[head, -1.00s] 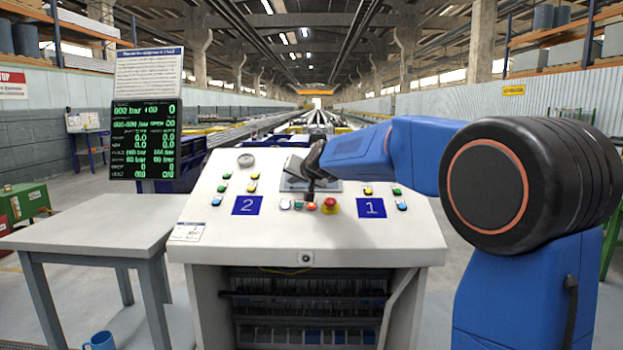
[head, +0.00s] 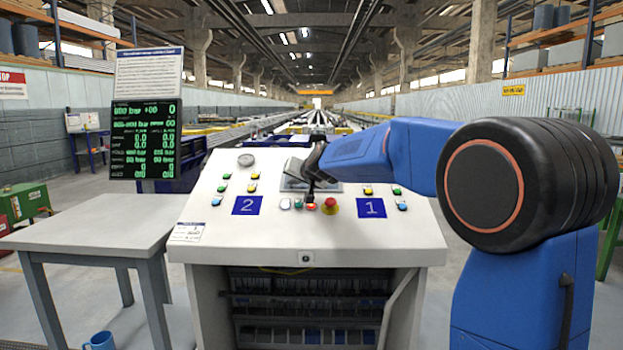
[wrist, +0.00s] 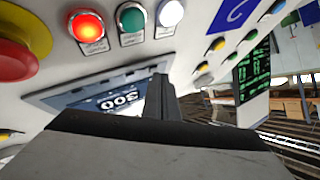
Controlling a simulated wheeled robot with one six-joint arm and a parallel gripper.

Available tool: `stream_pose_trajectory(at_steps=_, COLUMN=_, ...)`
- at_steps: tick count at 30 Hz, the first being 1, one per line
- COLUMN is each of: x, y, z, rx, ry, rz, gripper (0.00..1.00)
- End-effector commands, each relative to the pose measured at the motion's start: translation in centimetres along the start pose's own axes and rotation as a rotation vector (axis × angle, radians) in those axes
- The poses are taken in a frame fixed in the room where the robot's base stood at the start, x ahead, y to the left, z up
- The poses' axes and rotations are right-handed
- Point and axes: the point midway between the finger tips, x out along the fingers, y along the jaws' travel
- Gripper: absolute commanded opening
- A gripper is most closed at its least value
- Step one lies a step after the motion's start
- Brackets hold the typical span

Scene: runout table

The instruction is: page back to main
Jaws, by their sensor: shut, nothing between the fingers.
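The console's small display panel (head: 331,187) sits in the middle of the sloped white desk, mostly behind my gripper in the head view. In the wrist view the panel (wrist: 88,97) shows a blue-grey screen with the figure "300" on a lighter area; the rest is hidden by my gripper. My gripper (head: 311,193) is shut and empty, pointing down over the panel. In the wrist view its dark fingers (wrist: 161,80) reach across the panel's edge. I cannot tell whether the tips touch the glass.
A red emergency button (head: 330,206) and several coloured push buttons (head: 298,205) lie just below the panel. Blue plates 2 (head: 247,205) and 1 (head: 371,208) flank them. A green-text board (head: 145,140) stands left, behind a grey table (head: 95,222).

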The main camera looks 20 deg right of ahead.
Motion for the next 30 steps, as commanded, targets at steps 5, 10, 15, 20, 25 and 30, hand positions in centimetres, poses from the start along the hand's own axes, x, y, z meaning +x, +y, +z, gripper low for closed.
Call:
stream_pose_trajectory(at_steps=5, x=0.1, y=0.1, z=0.1, rx=0.001, ry=0.000, rz=0.000, gripper=0.00)
stream_pose_trajectory(at_steps=10, x=0.2, y=0.2, z=0.2, rx=0.001, ry=0.000, rz=0.000, gripper=0.00)
stream_pose_trajectory(at_steps=15, x=0.2, y=0.2, z=0.2, rx=0.000, ry=0.000, rz=0.000, gripper=0.00)
stream_pose_trajectory(at_steps=20, x=-0.2, y=-0.2, z=-0.1, rx=-0.001, ry=0.000, rz=-0.001, gripper=0.00)
stream_pose_trajectory(at_steps=25, x=-0.8, y=-0.6, z=-0.5, rx=0.000, ry=0.000, rz=-0.001, gripper=0.00)
stream_pose_trajectory(at_steps=30, x=-1.0, y=-0.7, z=-0.7, rx=0.000, ry=0.000, rz=0.000, gripper=0.00)
